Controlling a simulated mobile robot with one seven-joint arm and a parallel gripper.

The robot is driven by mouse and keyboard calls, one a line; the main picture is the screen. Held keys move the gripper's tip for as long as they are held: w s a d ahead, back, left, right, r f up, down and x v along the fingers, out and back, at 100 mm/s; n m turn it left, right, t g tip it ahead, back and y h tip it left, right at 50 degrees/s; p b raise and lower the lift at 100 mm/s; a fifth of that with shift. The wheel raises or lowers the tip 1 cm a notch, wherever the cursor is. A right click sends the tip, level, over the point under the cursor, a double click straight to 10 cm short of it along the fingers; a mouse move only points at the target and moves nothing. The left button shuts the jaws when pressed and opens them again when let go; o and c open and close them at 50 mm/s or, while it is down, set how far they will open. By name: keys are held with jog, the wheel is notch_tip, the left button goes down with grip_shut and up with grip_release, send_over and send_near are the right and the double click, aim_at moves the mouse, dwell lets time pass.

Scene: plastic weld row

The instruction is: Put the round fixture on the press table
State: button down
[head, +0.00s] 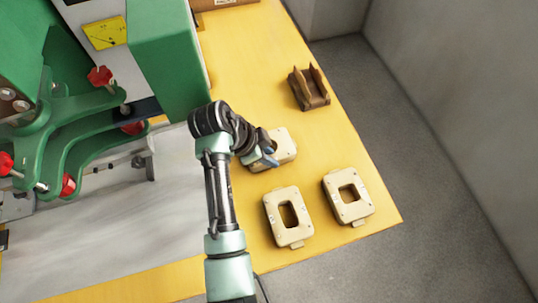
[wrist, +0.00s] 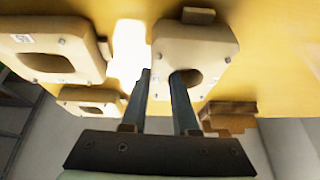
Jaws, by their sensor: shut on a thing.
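A cream fixture (head: 285,145) is at my gripper (head: 268,156), over the yellow bench; the arm's end hides part of it. In the wrist view, this fixture (wrist: 205,45) has a rounded opening. My gripper (wrist: 162,74) is shut on its wall, one finger in the opening and the other outside the edge. I take it as the round fixture. I cannot tell if it touches the bench. The pale grey press table (head: 110,225) lies to the left, before the green press (head: 75,130).
Two more cream fixtures with squarer openings stand on the bench (head: 335,235): one nearer the front (head: 272,215), one to its right (head: 361,207). A brown slotted block (head: 309,88) stands farther back. Red knobs (head: 100,76) stick out from the press. The pale table's front is clear.

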jog(key=shift+f, duration=0.3)
jog(key=c, duration=0.7)
grip_release()
jog(key=v, duration=0.4)
jog(key=shift+w+a+r, duration=0.1)
jog(key=shift+r, duration=0.1)
jog(key=s+a, duration=0.1)
jog(key=a, duration=0.2)
jog(key=s+a, duration=0.2)
jog(key=a, duration=0.2)
jog(key=s+a, duration=0.2)
jog(key=a, duration=0.2)
jog(key=shift+a+r+b, duration=0.2)
jog(key=shift+r+b, duration=0.05)
jog(key=shift+b, duration=0.05)
